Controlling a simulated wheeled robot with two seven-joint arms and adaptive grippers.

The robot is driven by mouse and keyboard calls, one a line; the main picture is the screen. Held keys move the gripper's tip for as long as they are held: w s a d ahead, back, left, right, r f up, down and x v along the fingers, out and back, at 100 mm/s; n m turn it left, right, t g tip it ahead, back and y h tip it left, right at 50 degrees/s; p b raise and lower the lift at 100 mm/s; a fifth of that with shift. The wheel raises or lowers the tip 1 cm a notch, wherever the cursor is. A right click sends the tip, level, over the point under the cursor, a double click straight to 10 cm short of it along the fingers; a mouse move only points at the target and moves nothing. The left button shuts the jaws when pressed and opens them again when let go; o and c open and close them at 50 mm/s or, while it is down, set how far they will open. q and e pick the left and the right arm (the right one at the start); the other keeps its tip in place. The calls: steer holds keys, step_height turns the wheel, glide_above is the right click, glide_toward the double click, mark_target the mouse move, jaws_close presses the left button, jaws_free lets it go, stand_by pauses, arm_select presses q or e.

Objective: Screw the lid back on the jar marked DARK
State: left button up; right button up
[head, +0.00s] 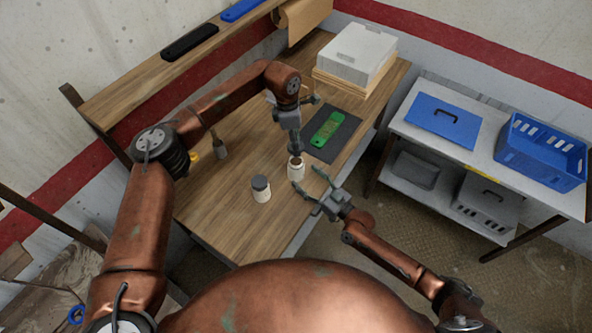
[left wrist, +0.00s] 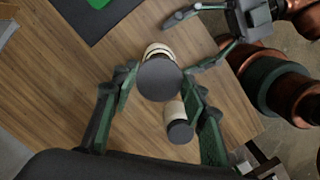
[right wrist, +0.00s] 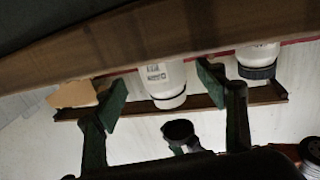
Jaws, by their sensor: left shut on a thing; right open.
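An open white jar (head: 296,173) with a brownish mouth stands near the table's front edge. It also shows in the left wrist view (left wrist: 158,51) and, inverted, in the right wrist view (right wrist: 163,82); its label is too small to read. My left gripper (head: 295,150) is shut on a dark grey round lid (left wrist: 160,80), held above the jar and apart from it. My right gripper (head: 308,186) is open and low beside the jar. In the right wrist view the jar appears between its fingers (right wrist: 162,95), not gripped.
A second jar with a dark lid (head: 261,188) stands left of the open one. A dark mat (head: 345,140) with a green board (head: 325,128) lies behind. A white box (head: 357,52) sits at the back.

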steer(key=x, duration=0.5)
steer(key=shift+w+a, duration=0.2)
steer(key=shift+a, duration=0.05)
arm_select(q)
steer(key=shift+s+r, duration=0.15)
steer(key=shift+s, duration=0.05)
arm_select(e)
steer(key=shift+a, duration=0.1)
arm_select(q)
steer(key=shift+w, duration=0.1)
arm_select(e)
steer(key=shift+c, duration=0.4)
jaws_close()
arm_select(q)
glide_above(298, 162)
steer(key=shift+a+f, duration=0.15)
steer(key=shift+f, duration=1.15)
steer(key=shift+a+f, duration=0.15)
steer(key=shift+f, duration=1.1)
steer(key=shift+f, duration=0.1)
steer(key=shift+f, duration=0.75)
steer(key=shift+f, duration=0.6)
